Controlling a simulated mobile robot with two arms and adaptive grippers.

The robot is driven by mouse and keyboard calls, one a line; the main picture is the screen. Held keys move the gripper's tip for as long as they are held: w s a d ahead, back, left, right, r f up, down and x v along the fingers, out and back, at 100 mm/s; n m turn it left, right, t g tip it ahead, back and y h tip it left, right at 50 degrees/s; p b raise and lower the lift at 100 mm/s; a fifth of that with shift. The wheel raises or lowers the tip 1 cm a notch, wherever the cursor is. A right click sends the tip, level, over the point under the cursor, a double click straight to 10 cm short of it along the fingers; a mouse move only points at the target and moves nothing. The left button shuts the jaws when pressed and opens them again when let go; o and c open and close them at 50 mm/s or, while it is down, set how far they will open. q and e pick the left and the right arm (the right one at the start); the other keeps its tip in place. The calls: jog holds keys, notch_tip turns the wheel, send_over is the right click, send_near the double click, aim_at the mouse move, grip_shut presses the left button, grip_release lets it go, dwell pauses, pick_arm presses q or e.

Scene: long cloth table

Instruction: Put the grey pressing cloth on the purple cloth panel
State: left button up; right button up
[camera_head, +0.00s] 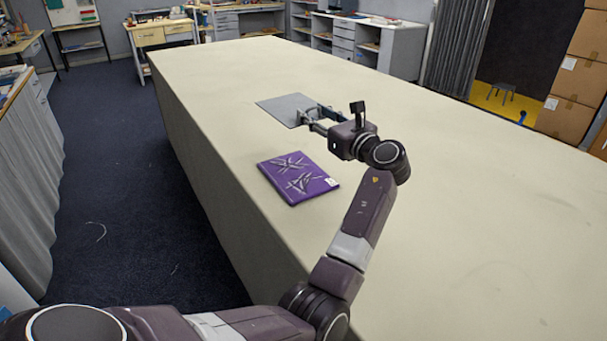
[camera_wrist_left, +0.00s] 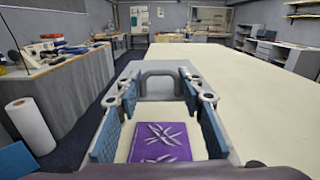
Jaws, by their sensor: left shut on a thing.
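The grey pressing cloth (camera_head: 280,107) is a flat, thin sheet beyond the purple cloth panel in the head view. My left gripper (camera_head: 303,116) is shut on its right edge. I cannot tell whether the cloth is clear of the table. The purple cloth panel (camera_head: 299,180) lies flat on the table near its left edge, with grey leaf-like marks and a small white tag at a corner. Its top is bare. In the left wrist view, the panel (camera_wrist_left: 160,142) shows between the blue finger pads of my left gripper (camera_wrist_left: 163,110). My right gripper is not in view.
The long cream cloth table (camera_head: 450,190) is otherwise clear, with wide free room to the right. Its left edge drops to a dark blue floor (camera_head: 120,210). Workbenches and drawers stand along the far wall. Cardboard boxes (camera_head: 575,80) are stacked at the far right.

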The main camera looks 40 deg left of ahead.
pick_arm(q)
send_over(313, 190)
notch_tip(313, 190, down, 14)
jog(key=shift+w+a+f, duration=0.1)
jog(key=shift+f, duration=0.15)
notch_tip(313, 190, down, 4)
jog(key=shift+f, duration=0.15)
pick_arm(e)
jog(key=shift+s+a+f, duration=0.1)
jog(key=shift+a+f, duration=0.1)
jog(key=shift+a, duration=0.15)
pick_arm(q)
jog(key=shift+b, duration=0.3)
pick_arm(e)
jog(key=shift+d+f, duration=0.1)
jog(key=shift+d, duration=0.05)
pick_arm(q)
jog(key=shift+f+b, duration=0.4)
jog(key=shift+f, duration=0.15)
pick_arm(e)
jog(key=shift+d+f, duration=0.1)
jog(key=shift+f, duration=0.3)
pick_arm(q)
jog(key=o, duration=1)
jog(key=shift+f, duration=0.1)
jog(key=shift+o, duration=0.6)
jog(key=shift+f, duration=0.1)
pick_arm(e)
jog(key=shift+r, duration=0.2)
